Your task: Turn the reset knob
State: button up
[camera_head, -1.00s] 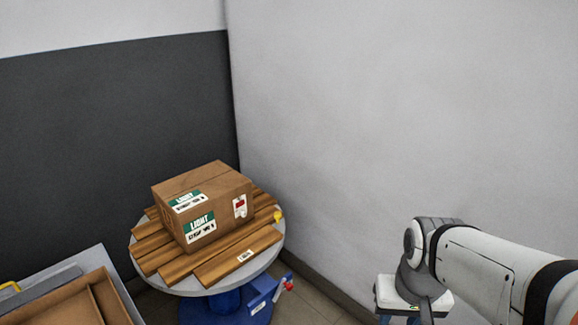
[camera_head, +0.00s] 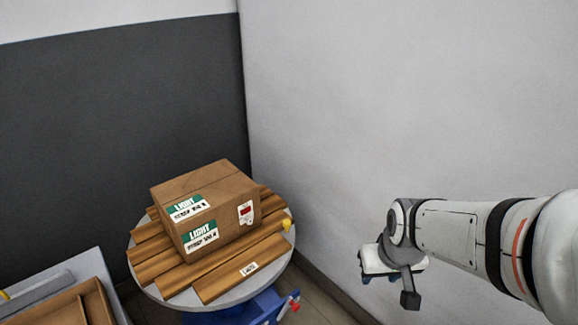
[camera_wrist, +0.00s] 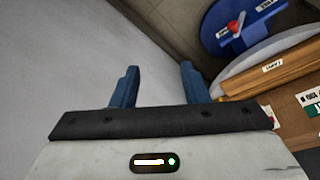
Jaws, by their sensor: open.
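A small red knob (camera_head: 294,297) sits low on the blue pump body (camera_head: 262,305) under the round table. In the wrist view the red knob (camera_wrist: 234,27) stands on a blue part with white labels, at the upper right. I cannot read whether a label says reset. My gripper (camera_wrist: 159,68) is open and empty, with two blue fingers apart and bare floor and wall beyond them. In the head view my gripper (camera_head: 378,275) hangs to the right of the table, clear of the knob.
A grey round table (camera_head: 170,297) holds wooden planks (camera_head: 250,265) and a cardboard box (camera_head: 205,205). A yellow piece (camera_head: 287,224) is at its right edge. An open carton (camera_head: 75,305) is at lower left. Walls close off the back and right.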

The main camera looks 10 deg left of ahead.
jog(key=w+a+f+n+t+y+p, duration=0.1)
jog(key=w+a+f+n+t, duration=0.15)
jog(key=w+a, duration=0.45)
jog(key=n+t+y+p, duration=0.55)
jog(key=n+t, duration=0.25)
jog(key=n, duration=0.5)
send_near(250, 223)
jog(key=shift+w+d+f+m+g+y, duration=0.1)
jog(key=shift+w+d+m+g+y, duration=0.15)
jog(key=shift+y, duration=0.2)
jog(key=b+x, duration=0.1)
jog(key=x, duration=0.6)
jog(key=shift+w+a, duration=0.2)
jog(key=shift+w, duration=0.05)
